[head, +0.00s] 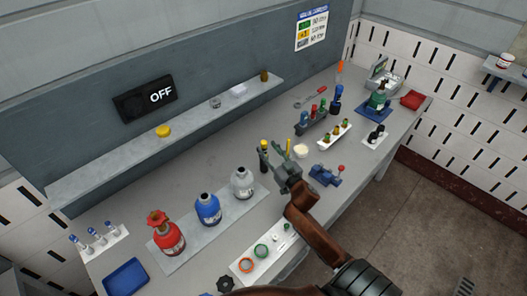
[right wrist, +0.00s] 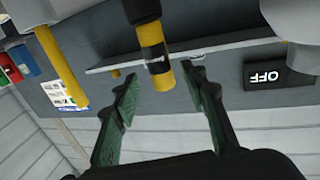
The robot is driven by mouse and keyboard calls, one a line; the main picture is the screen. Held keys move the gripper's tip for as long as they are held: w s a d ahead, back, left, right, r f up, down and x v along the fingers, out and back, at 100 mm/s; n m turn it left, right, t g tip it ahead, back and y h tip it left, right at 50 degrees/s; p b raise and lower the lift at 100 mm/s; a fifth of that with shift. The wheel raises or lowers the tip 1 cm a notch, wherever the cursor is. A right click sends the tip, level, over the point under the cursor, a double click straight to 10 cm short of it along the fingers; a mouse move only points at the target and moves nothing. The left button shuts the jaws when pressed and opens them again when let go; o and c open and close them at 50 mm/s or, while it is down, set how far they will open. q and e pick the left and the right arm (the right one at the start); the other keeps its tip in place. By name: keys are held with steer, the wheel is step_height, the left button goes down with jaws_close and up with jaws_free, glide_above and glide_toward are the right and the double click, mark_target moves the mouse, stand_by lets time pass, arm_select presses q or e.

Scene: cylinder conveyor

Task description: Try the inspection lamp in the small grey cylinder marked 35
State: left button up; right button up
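The grey cylinder (head: 243,184) stands upright at the right end of a row on a grey strip; its marking is too small to read. A black and yellow upright rod (head: 264,145), perhaps the inspection lamp, stands just right of it. My right gripper (head: 275,158) is beside this rod. In the right wrist view, which is upside down, the fingers (right wrist: 163,95) are apart. The rod's yellow end (right wrist: 161,78) shows in the gap between them, touching neither finger. A grey rounded body at the upper right (right wrist: 297,18) may be the grey cylinder. My left gripper is not in view.
A blue cylinder (head: 207,209) and a red one (head: 166,236) stand left of the grey one. A second yellow rod (head: 288,146) is close right of the gripper. A shelf (head: 190,118) runs behind, under an OFF sign (head: 146,99). A blue clamp-like device (head: 325,176) sits to the right.

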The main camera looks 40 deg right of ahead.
mark_target(266, 148)
steer(key=w, duration=0.2)
steer(key=shift+w+d, duration=0.15)
steer(key=shift+w, duration=0.35)
steer(key=c, duration=0.5)
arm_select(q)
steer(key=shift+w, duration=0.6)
arm_select(e)
jaws_close()
